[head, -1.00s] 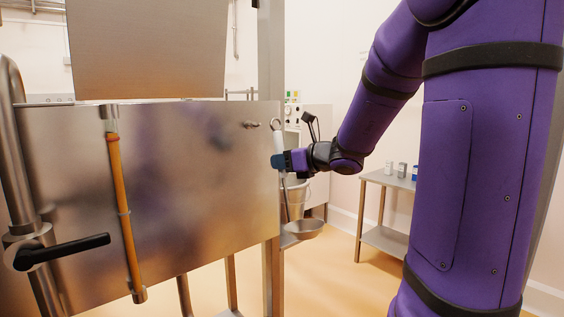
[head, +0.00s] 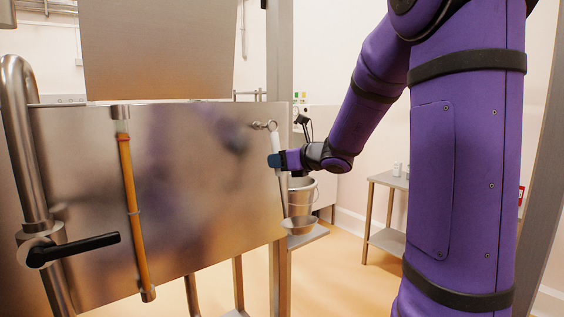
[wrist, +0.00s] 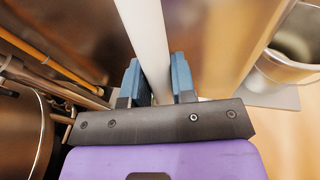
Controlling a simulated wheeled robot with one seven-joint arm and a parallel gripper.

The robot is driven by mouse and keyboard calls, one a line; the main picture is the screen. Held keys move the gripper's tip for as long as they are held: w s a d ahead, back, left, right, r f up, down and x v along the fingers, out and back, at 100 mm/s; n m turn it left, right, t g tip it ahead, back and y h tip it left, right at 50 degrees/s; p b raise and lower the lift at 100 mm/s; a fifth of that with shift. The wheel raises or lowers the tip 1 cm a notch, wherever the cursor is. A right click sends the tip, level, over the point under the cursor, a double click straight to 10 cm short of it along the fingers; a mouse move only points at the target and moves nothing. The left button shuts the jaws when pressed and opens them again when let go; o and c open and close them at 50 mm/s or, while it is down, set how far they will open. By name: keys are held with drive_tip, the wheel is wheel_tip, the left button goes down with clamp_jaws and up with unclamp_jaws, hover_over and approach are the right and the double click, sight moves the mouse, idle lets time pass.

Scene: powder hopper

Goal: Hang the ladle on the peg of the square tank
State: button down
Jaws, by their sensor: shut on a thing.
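The ladle (head: 276,143) has a pale handle, a small ring at its top and a metal bowl (head: 299,225) at the bottom. It hangs nearly upright at the right end of the square tank's front (head: 200,175). The peg (head: 259,125) sticks out near the tank's top right corner. The ladle's ring is right at the peg's tip in the head view; I cannot tell whether it is around the peg. My gripper (head: 275,160) is shut on the handle below the ring. In the wrist view, its blue fingers (wrist: 157,85) stand either side of the handle (wrist: 143,30).
A metal bucket (head: 303,190) stands on a shelf behind the ladle. An orange-yellow sight tube (head: 131,200) runs down the tank's front, with a black-handled valve (head: 75,248) to its left. A side table (head: 385,183) stands at the right, with open floor before it.

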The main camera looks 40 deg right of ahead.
drive_tip(key=shift+w+f, duration=0.25)
drive_tip(key=shift+w, duration=0.7)
drive_tip(key=shift+w+f, duration=0.25)
drive_tip(key=shift+w, duration=0.7)
drive_tip(key=c, duration=0.9)
unclamp_jaws()
drive_tip(key=shift+o, duration=0.2)
